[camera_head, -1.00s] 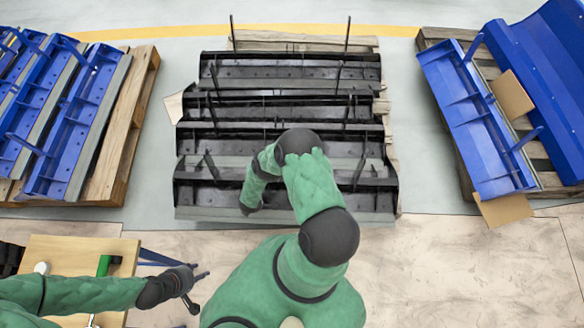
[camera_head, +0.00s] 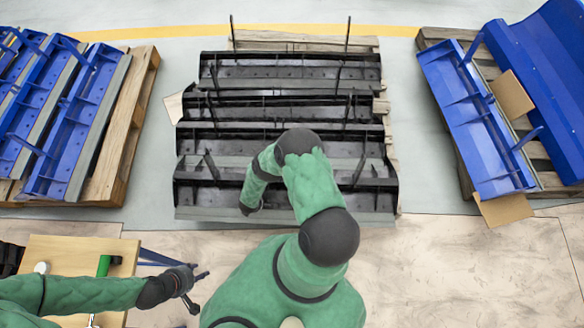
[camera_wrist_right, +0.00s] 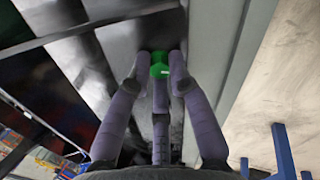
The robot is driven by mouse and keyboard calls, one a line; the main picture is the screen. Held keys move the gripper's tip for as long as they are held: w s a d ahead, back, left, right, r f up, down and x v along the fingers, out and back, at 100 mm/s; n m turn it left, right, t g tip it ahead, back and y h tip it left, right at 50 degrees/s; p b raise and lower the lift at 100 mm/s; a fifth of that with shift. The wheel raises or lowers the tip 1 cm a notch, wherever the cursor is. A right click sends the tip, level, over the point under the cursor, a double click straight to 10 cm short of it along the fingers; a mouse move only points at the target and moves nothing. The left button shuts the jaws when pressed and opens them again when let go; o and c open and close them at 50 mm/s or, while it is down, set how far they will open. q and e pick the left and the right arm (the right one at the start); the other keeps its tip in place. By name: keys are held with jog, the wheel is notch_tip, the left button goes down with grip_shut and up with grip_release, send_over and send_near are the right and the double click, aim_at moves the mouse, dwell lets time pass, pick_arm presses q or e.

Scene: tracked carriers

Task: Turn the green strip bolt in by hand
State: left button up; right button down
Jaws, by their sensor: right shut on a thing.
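The green strip bolt (camera_wrist_right: 160,68) shows in the right wrist view, its green head against a grey metal face. My right gripper (camera_wrist_right: 160,58) has its purple-grey fingers closed around the head. How deep the bolt sits is hidden. In the head view my right arm reaches to the front black carrier (camera_head: 290,214), where its dark wrist (camera_head: 249,207) is at the front strip; the bolt and fingertips cannot be made out there. My left gripper (camera_head: 198,290) is low at the left, fingers spread apart and empty, beside a wooden table.
Several black carriers lie in rows on a pallet (camera_head: 300,40) ahead. Blue carriers stand on pallets left (camera_head: 125,150) and right (camera_head: 455,150). The wooden table (camera_head: 80,250) holds a green cylinder-like item (camera_head: 104,265). The floor at front right is clear.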

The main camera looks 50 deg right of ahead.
jog(key=m, duration=0.6)
jog(key=shift+m, duration=1.4)
jog(key=m, duration=0.3)
jog(key=c, duration=1.1)
grip_release()
jog(key=shift+m, duration=0.4)
jog(key=shift+o, duration=0.2)
jog(key=shift+v, duration=0.8)
jog(key=v, duration=1)
jog(key=shift+r, duration=0.2)
